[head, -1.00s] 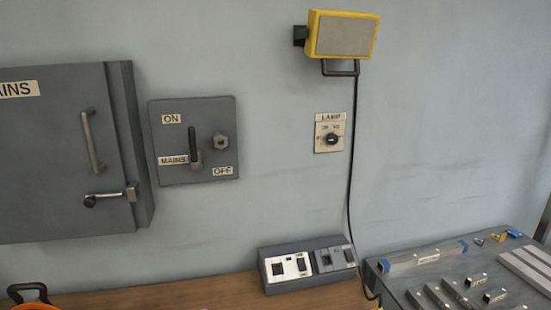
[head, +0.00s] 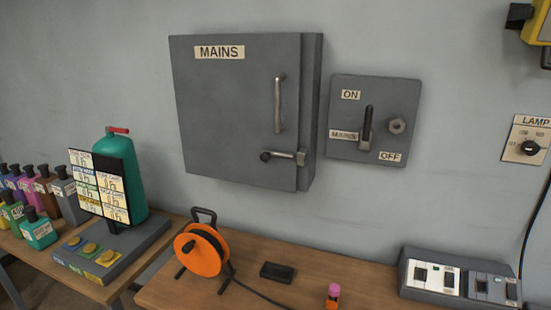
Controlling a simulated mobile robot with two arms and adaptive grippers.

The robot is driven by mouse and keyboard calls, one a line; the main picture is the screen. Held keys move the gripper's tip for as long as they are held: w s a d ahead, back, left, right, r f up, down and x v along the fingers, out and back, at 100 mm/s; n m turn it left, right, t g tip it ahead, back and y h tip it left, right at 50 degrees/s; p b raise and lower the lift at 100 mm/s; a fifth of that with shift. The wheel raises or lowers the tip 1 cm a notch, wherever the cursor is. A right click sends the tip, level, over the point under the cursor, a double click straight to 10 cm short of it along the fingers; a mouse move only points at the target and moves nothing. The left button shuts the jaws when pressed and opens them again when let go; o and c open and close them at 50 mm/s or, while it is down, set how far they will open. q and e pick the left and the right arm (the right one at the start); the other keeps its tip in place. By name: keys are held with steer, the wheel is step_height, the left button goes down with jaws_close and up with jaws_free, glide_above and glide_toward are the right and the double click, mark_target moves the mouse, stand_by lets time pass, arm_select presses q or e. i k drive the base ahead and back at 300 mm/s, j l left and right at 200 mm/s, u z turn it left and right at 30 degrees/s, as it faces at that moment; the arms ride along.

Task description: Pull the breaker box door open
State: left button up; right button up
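The breaker box (head: 312,110) is a grey metal cabinet on the wall, in the upper middle of the head view. Its door (head: 230,110) is labelled MAINS and looks shut, flush with the box. A vertical bar handle (head: 279,104) is on the right part of the door. Below it a horizontal latch lever (head: 283,156) with a black knob at its left end reaches to a catch at the door's right edge. Neither gripper is in view.
A MAINS switch panel (head: 373,119) is right of the box, its black lever up towards ON. On the wooden bench (head: 170,290) below are an orange cable reel (head: 199,256), a black block (head: 277,272) and a socket unit (head: 455,280). A green cylinder (head: 122,180) stands left.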

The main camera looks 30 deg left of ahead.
mark_target(238, 95)
steer(key=u, duration=1.3)
